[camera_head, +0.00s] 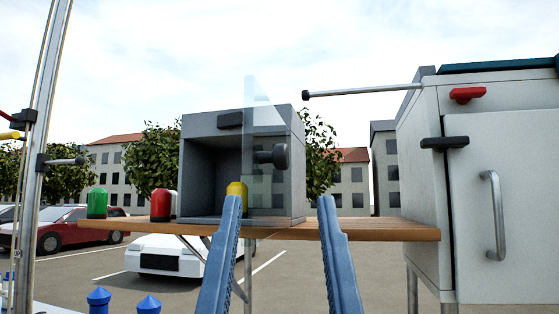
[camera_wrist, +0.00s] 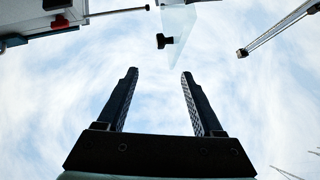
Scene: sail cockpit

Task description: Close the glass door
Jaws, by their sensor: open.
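The glass door (camera_head: 258,125) is a clear, pale panel on a grey box (camera_head: 292,130). It stands open, swung out from the box's dark opening, and overlaps the right part of the box in the head view. A dark round knob (camera_head: 279,156) is on it. In the wrist view the glass door (camera_wrist: 180,25) hangs at top centre with its dark knob (camera_wrist: 163,41). My gripper (camera_head: 280,199) is open and empty, its two blue fingers pointing toward the box below the knob. In the wrist view the gripper (camera_wrist: 159,74) shows only sky between its fingertips.
The box stands on a wooden shelf (camera_head: 375,229). A white cabinet (camera_head: 520,200) with a handle is at right, with a rod (camera_head: 365,91) reaching left. A metal mast (camera_head: 45,120) is at left.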

